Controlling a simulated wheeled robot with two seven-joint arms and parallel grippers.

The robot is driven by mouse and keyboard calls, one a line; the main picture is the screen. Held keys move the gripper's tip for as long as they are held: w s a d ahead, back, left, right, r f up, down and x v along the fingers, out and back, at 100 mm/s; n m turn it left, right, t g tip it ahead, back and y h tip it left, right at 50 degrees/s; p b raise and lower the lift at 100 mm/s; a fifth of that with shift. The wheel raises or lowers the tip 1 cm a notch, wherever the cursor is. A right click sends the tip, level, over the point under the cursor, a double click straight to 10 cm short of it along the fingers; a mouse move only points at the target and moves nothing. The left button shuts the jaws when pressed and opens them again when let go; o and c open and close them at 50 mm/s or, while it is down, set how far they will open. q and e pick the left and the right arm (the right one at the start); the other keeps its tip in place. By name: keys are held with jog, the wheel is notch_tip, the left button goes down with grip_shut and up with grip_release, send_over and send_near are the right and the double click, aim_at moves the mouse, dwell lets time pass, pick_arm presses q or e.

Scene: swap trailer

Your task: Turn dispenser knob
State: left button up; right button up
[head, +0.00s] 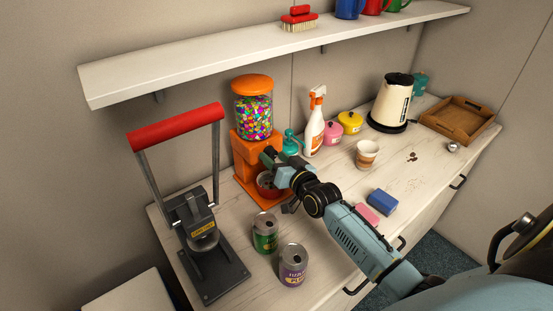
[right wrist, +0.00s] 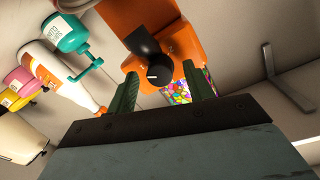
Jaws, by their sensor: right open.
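The candy dispenser (head: 253,110) is orange with a clear jar of colourful candies. It stands upright on the counter beside the wall, left of centre in the head view. Its dark knob (right wrist: 155,66) shows in the right wrist view against the orange body. My left gripper is not in view.
A red-handled press (head: 205,235) stands left of the dispenser. A green can (head: 265,233) and a purple can (head: 292,266) stand in front. A teal pump bottle (head: 291,143) and spray bottle (head: 314,125) stand close right. A shelf (head: 200,62) runs above.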

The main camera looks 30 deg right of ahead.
jog(key=s+r, duration=0.1)
jog(key=s, duration=1.2)
jog(key=shift+s, duration=0.2)
jog(key=shift+d, duration=0.1)
